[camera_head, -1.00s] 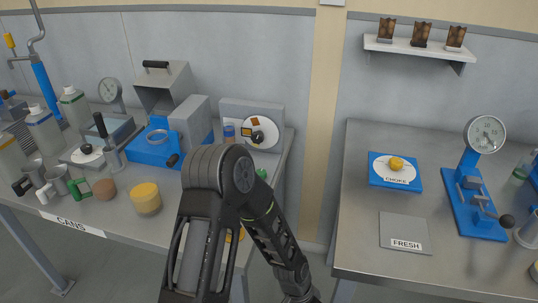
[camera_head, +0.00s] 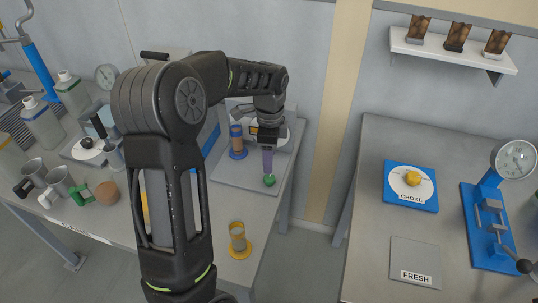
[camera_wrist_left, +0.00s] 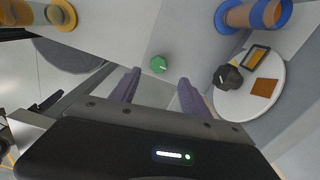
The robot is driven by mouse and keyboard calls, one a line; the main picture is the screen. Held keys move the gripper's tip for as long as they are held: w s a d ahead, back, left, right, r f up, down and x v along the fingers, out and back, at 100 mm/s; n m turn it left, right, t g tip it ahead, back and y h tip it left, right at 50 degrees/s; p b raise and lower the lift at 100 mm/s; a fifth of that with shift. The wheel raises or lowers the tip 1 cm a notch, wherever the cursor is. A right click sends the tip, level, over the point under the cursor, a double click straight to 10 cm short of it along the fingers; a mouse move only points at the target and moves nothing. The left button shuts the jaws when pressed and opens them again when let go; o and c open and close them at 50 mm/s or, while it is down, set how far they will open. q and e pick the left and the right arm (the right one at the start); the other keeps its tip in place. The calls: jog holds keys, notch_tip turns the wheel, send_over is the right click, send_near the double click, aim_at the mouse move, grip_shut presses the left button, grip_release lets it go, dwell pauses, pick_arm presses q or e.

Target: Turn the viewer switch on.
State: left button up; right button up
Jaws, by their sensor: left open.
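The viewer (camera_head: 225,172) is a grey unit with a flat base and an upright panel on the back part of the left table. Its panel carries a white disc (camera_wrist_left: 243,103) with a black knob (camera_wrist_left: 227,77) and small framed pictures. A small green knob (camera_head: 269,181) with a white mark sits on the base; it also shows in the wrist view (camera_wrist_left: 158,64). No label tells which knob is the switch. My left gripper (camera_head: 268,166), with purple fingers, is open and empty just above the green knob. In the wrist view the knob appears beyond the gap between the fingertips (camera_wrist_left: 158,82).
Another on a yellow ring (camera_head: 239,243) stands near the table's front edge. A gap separates this table from the right one, with the CHOKE dial (camera_head: 411,184) and FRESH plate (camera_head: 415,262).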

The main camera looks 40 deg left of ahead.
aim_at(270, 177)
pick_arm(q)
jog(key=shift+s+d+r, duration=0.1)
jog(key=shift+s+r, duration=0.05)
jog(key=shift+r, duration=0.1)
jog(key=shift+f, duration=0.15)
notch_tip(270, 177, down, 8)
jog(key=shift+r+p, duration=0.2)
jog(key=shift+p, duration=0.45)
grip_shut()
dwell(0.3)
